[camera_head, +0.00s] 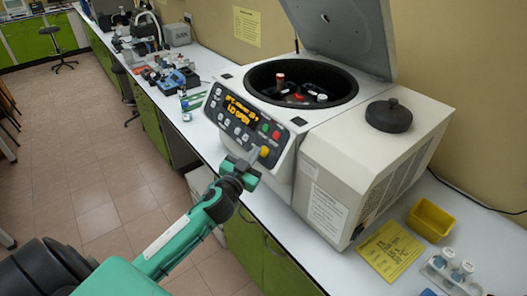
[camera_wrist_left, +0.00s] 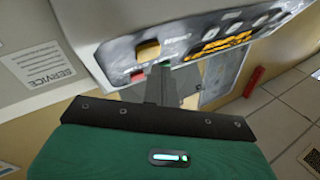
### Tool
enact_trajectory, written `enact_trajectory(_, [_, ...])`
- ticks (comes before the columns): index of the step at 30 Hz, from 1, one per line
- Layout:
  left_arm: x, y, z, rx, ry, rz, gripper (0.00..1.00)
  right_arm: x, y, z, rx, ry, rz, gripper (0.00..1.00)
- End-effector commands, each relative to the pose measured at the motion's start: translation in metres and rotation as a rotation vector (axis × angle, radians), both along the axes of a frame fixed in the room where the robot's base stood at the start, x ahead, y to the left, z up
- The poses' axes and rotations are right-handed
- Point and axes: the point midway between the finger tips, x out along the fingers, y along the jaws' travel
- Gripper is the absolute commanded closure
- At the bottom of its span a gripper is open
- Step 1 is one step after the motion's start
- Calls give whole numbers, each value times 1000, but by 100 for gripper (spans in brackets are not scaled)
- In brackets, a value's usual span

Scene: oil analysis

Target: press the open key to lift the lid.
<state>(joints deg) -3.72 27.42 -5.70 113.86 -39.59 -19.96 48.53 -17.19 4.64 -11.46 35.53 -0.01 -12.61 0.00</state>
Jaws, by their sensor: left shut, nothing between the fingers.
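The centrifuge (camera_head: 335,150) stands on the white bench, with its grey lid (camera_head: 345,30) raised over the open dark bowl (camera_head: 262,78). Tubes with red and white caps show inside the bowl. The front panel (camera_head: 217,118) has an orange display that seems to read "LID OPEN", several dark keys, and red and green keys. My left gripper (camera_head: 250,158) is shut and empty at the panel's lower right, by a yellow key (camera_head: 264,151). The left wrist view shows its fingertips (camera_wrist_left: 162,72) just below the yellow key (camera_wrist_left: 148,49); I cannot tell whether they touch the panel. My right gripper is out of view.
A black round cap (camera_head: 388,115) sits on the machine's right top. A yellow tray (camera_head: 430,219), a yellow note (camera_head: 391,249) and a white tube rack (camera_head: 452,276) lie on the bench at right.

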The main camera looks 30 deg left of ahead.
Motion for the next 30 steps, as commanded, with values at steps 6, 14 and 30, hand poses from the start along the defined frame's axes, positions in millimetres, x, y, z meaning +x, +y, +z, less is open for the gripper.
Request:
enact_trajectory(6, [-8,3,8,-1,0,-1,100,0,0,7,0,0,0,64])
enact_trajectory(14, [-29,12,22,0,0,0,100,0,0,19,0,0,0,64])
enact_trajectory(30, [-39,16,27,0,-1,0,100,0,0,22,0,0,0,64])
